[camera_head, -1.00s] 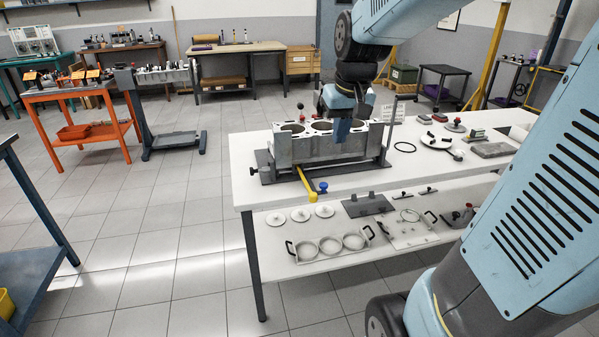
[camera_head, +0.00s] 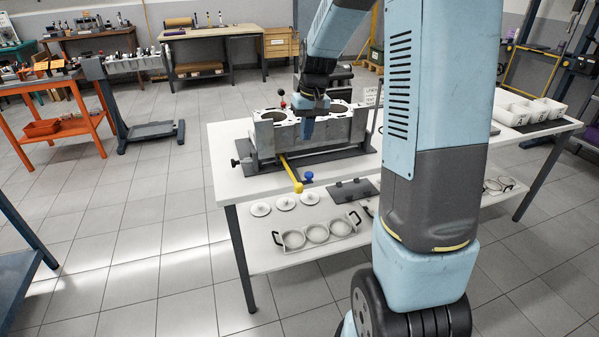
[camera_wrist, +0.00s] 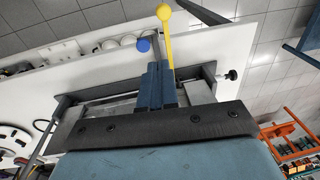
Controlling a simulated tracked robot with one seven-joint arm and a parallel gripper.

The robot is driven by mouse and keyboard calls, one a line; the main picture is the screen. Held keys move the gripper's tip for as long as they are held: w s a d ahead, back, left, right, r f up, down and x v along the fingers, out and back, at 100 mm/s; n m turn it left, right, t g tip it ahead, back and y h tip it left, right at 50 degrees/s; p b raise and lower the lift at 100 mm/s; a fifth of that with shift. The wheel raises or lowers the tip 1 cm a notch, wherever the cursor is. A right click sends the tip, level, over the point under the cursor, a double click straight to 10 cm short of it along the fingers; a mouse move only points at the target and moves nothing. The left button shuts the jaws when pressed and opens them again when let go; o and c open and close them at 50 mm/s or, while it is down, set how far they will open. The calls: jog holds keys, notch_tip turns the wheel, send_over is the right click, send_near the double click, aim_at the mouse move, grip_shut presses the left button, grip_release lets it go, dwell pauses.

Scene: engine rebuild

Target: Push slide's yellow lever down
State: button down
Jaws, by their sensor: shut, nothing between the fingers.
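The yellow lever (camera_head: 290,174) sticks out from the front of the slide fixture (camera_head: 245,160) under the engine block (camera_head: 340,128) and slants down over the table's front edge, its round knob at the low end. In the wrist view the yellow lever (camera_wrist: 168,35) extends beyond my fingertips. My gripper (camera_head: 307,128) points down in front of the block, above and slightly right of the lever's base. In the wrist view my gripper (camera_wrist: 157,68) is shut and empty, close beside the lever; I cannot tell whether they touch.
A blue knob (camera_head: 309,176) sits just right of the lever, and a red-tipped stick (camera_head: 282,101) rises behind the block. The white table (camera_head: 222,170) has a lower shelf with discs and a three-ring holder (camera_head: 317,233).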

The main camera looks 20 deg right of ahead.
jog(key=shift+w+f, duration=0.15)
send_over(302, 190)
jog(key=w, duration=0.3)
notch_tip(302, 190, down, 12)
jog(key=shift+s+d+f, duration=0.2)
jog(key=shift+f, duration=0.35)
jog(key=shift+s+f, duration=0.2)
jog(key=shift+f, duration=0.8)
jog(key=shift+s+f, duration=0.2)
jog(key=shift+f, duration=0.75)
jog(key=shift+s+f, duration=0.2)
jog(key=shift+f, duration=0.8)
